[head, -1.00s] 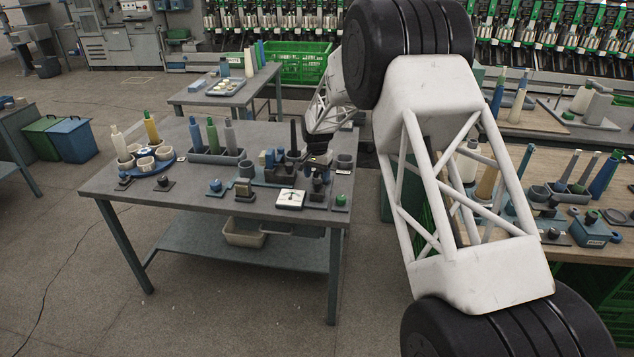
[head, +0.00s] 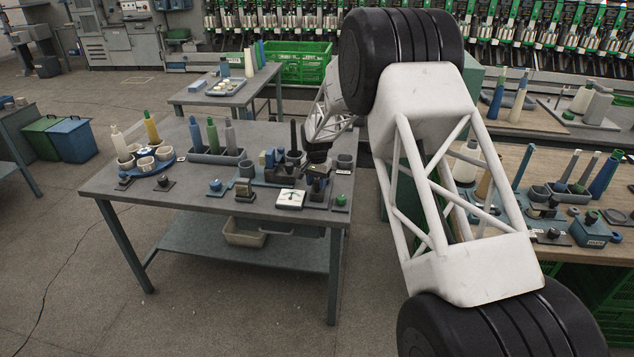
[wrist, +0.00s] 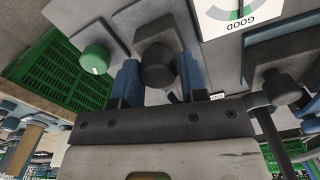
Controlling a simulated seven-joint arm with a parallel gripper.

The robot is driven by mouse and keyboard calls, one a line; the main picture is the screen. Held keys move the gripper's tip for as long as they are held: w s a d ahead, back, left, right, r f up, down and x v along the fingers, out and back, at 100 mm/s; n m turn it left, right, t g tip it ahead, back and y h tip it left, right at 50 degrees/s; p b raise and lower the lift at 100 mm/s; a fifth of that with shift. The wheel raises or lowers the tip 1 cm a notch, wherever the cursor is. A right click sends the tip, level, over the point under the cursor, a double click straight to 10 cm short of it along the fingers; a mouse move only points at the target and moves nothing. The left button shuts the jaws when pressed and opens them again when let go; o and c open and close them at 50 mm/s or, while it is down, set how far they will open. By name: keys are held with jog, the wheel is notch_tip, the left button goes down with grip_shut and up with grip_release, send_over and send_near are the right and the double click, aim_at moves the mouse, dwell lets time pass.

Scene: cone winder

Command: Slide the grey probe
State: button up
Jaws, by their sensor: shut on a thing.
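The grey probe (wrist: 160,38) is a grey block with a dark round knob (wrist: 157,66). In the wrist view it lies between a white dial plate marked GOOD (wrist: 240,14) and a green knob (wrist: 95,59). My gripper (wrist: 159,80) has a blue finger on each side of the dark knob and is shut on it. In the head view the probe (head: 318,188) stands near the right end of the grey table (head: 235,190), small and dark, and my gripper (head: 318,170) is hard to make out there.
The dial plate (head: 290,199) and green knob (head: 341,200) flank the probe closely. Cups and blocks crowd behind it. A bin of bobbins (head: 215,155) stands farther left. The table's front edge is near. A second, wooden-topped bench (head: 500,160) is at the right.

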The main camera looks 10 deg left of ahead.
jog(key=shift+d, duration=0.2)
grip_shut()
jog(key=shift+s, duration=1.3)
jog(key=shift+s+d, duration=0.1)
jog(key=shift+s, duration=0.15)
jog(key=o, duration=0.9)
grip_release()
jog(key=shift+r, duration=0.1)
